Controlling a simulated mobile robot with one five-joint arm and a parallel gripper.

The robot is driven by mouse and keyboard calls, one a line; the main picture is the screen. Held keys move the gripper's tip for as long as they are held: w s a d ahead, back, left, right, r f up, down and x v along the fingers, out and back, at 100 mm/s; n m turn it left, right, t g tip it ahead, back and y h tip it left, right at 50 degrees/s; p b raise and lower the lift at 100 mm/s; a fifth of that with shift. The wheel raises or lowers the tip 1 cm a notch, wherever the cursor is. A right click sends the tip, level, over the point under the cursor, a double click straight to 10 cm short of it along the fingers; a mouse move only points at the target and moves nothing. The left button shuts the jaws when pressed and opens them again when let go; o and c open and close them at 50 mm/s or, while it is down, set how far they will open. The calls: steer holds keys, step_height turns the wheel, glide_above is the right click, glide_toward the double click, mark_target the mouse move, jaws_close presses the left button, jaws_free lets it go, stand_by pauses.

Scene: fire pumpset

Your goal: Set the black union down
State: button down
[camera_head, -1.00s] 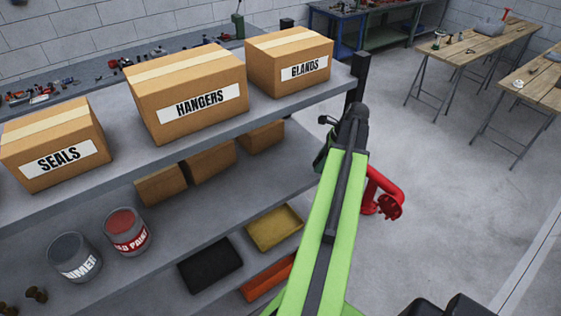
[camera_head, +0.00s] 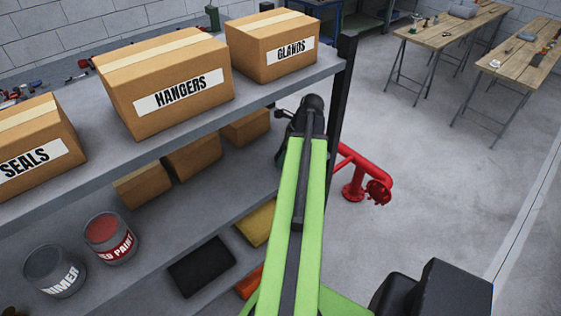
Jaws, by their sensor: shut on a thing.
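My gripper (camera_head: 281,152) is at the far end of my green arm, beside the right end of the shelf rack. It is mostly hidden behind my dark wrist and shows only as a small dark shape. It is shut on the black union, but the union cannot be told apart from the dark wrist and fingers. In the picture, the gripper overlaps the gap between the top shelf (camera_head: 110,178) and the shelf below (camera_head: 190,225). I cannot tell how far it is from either surface.
Boxes marked SEALS (camera_head: 30,150), HANGERS (camera_head: 165,88) and GLANDS (camera_head: 280,48) stand on the top shelf. Below are smaller boxes, two paint cans (camera_head: 110,240), a black tray (camera_head: 202,266) and a yellow tray (camera_head: 257,222). A black post (camera_head: 341,90) and red pipe (camera_head: 365,175) stand at right.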

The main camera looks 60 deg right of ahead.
steer(key=shift+r, duration=0.15)
steer(key=shift+f, duration=0.2)
steer(key=c, duration=0.8)
jaws_free()
steer(key=shift+r, duration=0.15)
